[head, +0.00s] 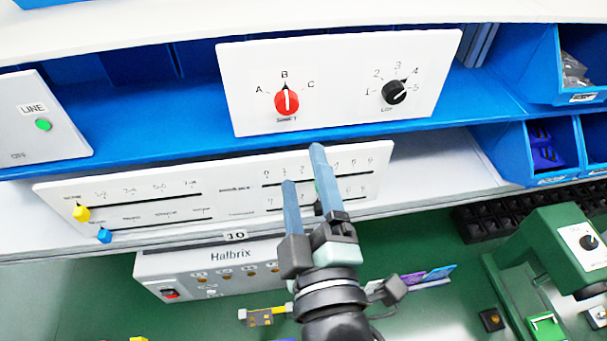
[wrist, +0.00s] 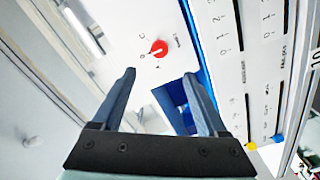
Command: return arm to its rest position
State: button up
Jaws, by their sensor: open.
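My gripper (head: 304,170) is open and empty, with its two blue fingers pointing up toward the panels in the head view. Its fingers also show in the wrist view (wrist: 163,90), apart from each other with nothing between them. A white panel (head: 340,60) carries a red rotary knob (head: 287,101) with its pointer at B, and a black rotary knob (head: 394,92) pointing near 4. The red knob (wrist: 159,48) shows beyond the fingertips in the wrist view. The fingers overlap the lower slider panel (head: 225,195) in the head view and hide part of it.
A grey LINE box (head: 43,120) with a green button stands at left. Blue bins (head: 550,147) are at right. A Halbrix unit (head: 205,272) sits below the slider panel. A green machine (head: 555,260) stands at lower right.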

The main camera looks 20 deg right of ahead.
jog(key=w+a+r+m+t+y+b, duration=0.1)
jog(key=w+a+r+m+t+b, duration=0.2)
jog(key=r, duration=0.4)
jog(key=w+a+r+m+t+y+b, duration=0.1)
jog(key=w+a+r+t+y+b, duration=0.2)
jog(key=r, duration=0.4)
jog(key=s+a+r+m+t+y+b, duration=0.1)
jog(key=s+a+r+m+t+b, duration=0.3)
jog(key=r, duration=0.7)
jog(key=s+a, duration=0.1)
jog(key=a, duration=0.1)
jog(key=shift+s+a+r+m+b, duration=0.2)
jog(key=shift+s+a+m+b, duration=0.15)
jog(key=shift+a+m+b, duration=0.05)
